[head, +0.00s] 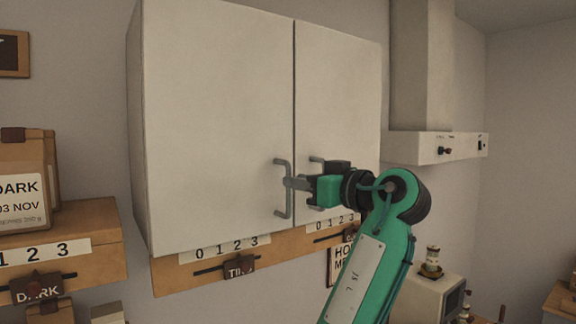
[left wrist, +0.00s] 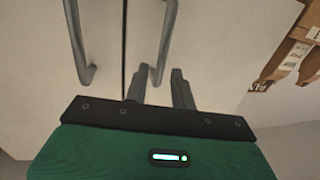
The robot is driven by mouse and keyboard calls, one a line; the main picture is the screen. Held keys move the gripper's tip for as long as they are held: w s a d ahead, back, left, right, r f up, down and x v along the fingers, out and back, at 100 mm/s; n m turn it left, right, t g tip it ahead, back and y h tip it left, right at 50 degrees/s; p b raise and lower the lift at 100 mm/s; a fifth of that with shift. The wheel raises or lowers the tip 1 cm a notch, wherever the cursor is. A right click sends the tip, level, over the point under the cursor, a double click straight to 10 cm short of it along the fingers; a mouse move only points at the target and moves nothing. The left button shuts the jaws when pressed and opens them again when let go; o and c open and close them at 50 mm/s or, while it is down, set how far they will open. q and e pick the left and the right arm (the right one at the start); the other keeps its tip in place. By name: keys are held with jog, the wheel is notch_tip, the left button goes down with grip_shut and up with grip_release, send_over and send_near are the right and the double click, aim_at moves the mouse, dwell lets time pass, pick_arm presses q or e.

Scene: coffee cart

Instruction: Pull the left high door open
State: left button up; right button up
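The left high door (head: 215,120) is a pale panel of the wall cabinet and is closed, flush with the right door (head: 340,90). Its grey bar handle (head: 277,190) stands upright near the seam. Contact cannot be made out. The other handle (left wrist: 80,45) shows to the left, across the seam. My right gripper is not in view.
The right door's handle (head: 316,160) is partly hidden behind my left gripper. A wooden rail (head: 175,275) with number labels runs under the cabinet. A shelf with a coffee bag (head: 20,180) stands at the left. A hood (head: 430,147) is at the right.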

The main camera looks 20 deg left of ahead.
aim_at(289, 211)
pick_arm(q)
jog(key=shift+p+x, duration=0.75)
jog(key=shift+x, duration=1.15)
jog(key=shift+c, duration=0.3)
grip_shut()
